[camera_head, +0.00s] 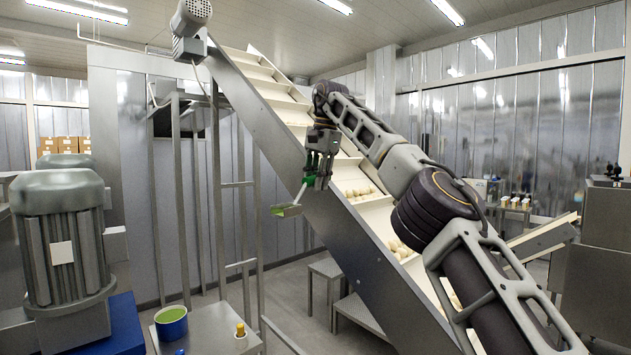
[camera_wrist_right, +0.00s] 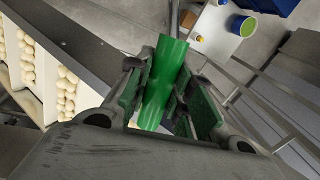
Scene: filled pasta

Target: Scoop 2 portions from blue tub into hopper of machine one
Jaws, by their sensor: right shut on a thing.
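The blue tub (camera_head: 172,331) stands upright at the lower left of the head view, with green contents inside. Its green contents (camera_wrist_right: 246,27) also show at the top right of the right wrist view. My right gripper (camera_head: 317,182) is shut on the green handle (camera_wrist_right: 163,85) of a scoop. The scoop's metal bowl (camera_head: 288,210) hangs to the lower left of the gripper, high above and right of the tub, with some green in it. The bowl is hidden in the wrist view. I cannot tell which part is the hopper of machine one. My left gripper is not in view.
A slanted conveyor (camera_head: 285,170) with pale round pieces runs behind my right arm. A metal frame (camera_head: 217,190) stands between scoop and tub. A large grey motor (camera_head: 62,235) rises at the left.

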